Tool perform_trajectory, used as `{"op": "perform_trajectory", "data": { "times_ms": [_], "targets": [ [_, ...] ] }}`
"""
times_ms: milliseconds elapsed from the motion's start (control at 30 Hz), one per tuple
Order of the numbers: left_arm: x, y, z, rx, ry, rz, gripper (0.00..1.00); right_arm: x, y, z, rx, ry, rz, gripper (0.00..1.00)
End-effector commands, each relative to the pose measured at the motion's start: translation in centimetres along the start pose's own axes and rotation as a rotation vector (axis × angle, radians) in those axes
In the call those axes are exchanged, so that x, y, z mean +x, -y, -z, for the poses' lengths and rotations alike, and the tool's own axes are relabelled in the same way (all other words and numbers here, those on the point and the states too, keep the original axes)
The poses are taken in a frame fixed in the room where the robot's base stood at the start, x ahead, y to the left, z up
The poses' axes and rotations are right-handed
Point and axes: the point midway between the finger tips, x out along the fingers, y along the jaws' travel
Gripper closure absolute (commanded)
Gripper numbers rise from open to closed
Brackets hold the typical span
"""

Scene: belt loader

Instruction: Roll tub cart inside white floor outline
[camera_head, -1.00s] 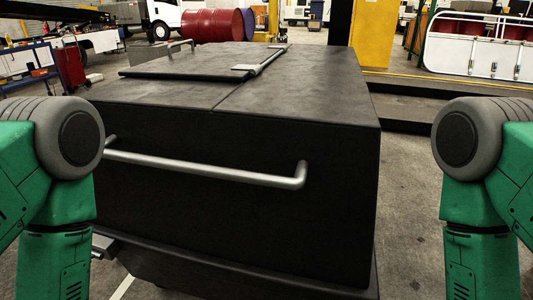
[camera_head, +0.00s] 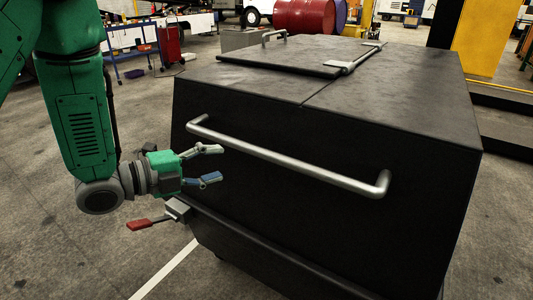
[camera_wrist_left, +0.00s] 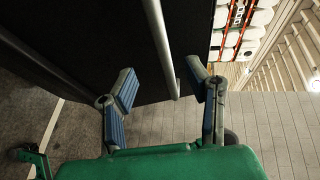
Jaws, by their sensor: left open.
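The black tub cart (camera_head: 290,150) fills the middle and right of the head view. A silver handle bar (camera_head: 290,160) runs across its near face, and its lid (camera_head: 300,62) is closed. My left gripper (camera_head: 218,163) is open and empty beside the cart's left end, near the bar's left end. In the left wrist view, the bar (camera_wrist_left: 160,45) lies between the open fingers' directions, apart from the pads. A white floor line (camera_head: 168,268) shows at the cart's lower left; the rest of the outline is hidden or out of frame. My right gripper is not in view.
A red pedal-like lever (camera_head: 150,222) sticks out at the cart's lower left, below my gripper. A blue trolley (camera_head: 133,60), a red cabinet (camera_head: 170,45) and a red drum (camera_head: 303,17) stand behind. The floor at left is clear.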

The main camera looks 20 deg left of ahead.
Motion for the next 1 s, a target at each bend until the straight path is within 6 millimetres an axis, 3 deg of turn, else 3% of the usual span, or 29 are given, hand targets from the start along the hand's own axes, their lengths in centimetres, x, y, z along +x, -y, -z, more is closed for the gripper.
{"op": "perform_trajectory", "data": {
  "times_ms": [167, 600, 800, 1000],
  "targets": [
    [2.5, -0.2, 0.1, 0.001, -0.004, -0.001, 0.57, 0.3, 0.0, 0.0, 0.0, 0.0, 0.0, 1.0],
    [11.3, -0.2, 0.1, -0.003, -0.002, -0.002, 0.57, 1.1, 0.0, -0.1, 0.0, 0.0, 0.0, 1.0],
    [13.1, -0.2, 0.1, -0.003, 0.0, -0.004, 0.57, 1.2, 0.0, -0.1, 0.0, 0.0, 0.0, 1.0],
    [13.5, -0.2, 0.1, -0.004, 0.001, -0.003, 0.57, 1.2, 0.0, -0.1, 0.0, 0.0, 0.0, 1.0]
  ]
}}
